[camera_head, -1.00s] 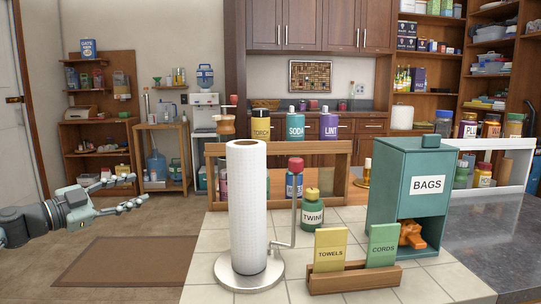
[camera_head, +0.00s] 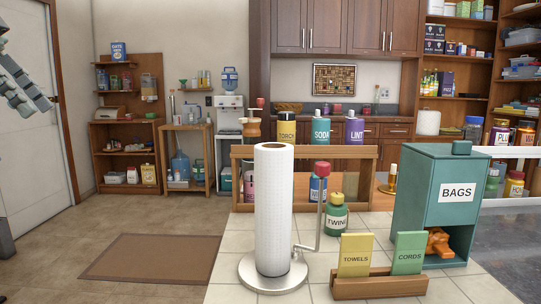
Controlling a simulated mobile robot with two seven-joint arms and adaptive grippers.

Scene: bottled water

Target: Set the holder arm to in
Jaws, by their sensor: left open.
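A white paper towel roll (camera_head: 272,210) stands upright on a holder with a round metal base (camera_head: 262,284). The holder arm (camera_head: 321,215) is a thin bent metal rod with a red knob (camera_head: 323,168) on top. It rises to the right of the roll, with a visible gap between them. My left gripper (camera_head: 30,88) is at the upper left edge, partly cut off, far from the holder, with its fingers apart and nothing in them. My right gripper is not in view.
A wooden card rack (camera_head: 380,287) with TOWELS and CORDS cards stands right of the base. A green TWINE bottle (camera_head: 336,220) is close behind the arm. A teal BAGS box (camera_head: 430,225) stands further right. The floor left of the counter is open.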

